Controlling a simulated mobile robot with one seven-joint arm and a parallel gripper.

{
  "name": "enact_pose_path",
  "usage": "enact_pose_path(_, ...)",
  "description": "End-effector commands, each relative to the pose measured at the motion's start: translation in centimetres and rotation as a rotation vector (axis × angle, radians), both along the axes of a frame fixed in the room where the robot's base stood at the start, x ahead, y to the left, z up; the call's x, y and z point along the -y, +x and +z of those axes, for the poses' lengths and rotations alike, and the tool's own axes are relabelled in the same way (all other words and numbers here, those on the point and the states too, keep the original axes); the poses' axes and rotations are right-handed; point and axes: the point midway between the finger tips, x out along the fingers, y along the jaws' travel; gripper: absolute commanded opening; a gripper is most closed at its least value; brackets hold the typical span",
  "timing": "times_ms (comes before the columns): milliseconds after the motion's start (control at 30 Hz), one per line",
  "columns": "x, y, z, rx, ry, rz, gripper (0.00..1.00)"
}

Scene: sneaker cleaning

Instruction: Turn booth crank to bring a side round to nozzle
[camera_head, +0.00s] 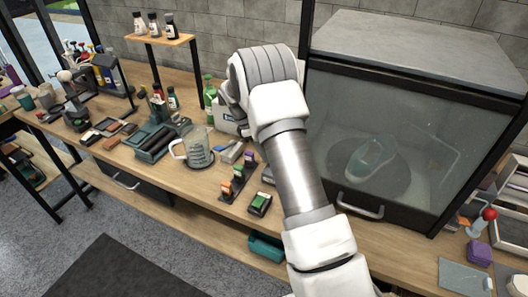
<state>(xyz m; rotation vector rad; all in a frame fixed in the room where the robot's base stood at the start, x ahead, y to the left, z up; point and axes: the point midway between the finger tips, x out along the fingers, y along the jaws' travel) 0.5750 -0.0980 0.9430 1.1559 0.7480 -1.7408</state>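The booth (400,58) stands at the right, with a grey top, black frame and hazy clear front panel. Inside, a pale greenish sneaker (371,158) rests on a dark round turntable (398,182). A handle (360,208) is on the booth's lower front. A red ball knob on a pale stem (488,214) stands right of the booth; I cannot tell whether it is the crank. I cannot make out a nozzle. My arm rises through the middle, left of the booth, and bends at the top. My gripper does not show.
The wooden bench (214,190) holds a clear jug (197,151), a green bottle (210,94), brushes and small blocks left of my arm. A purple block (479,252) and a grey-blue plate (465,276) lie at right.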

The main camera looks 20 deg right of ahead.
Motion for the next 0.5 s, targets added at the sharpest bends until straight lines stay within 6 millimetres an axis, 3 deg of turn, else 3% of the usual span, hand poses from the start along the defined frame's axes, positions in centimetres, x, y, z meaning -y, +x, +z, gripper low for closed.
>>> enact_pose_path(500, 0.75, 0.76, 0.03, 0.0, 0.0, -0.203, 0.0)
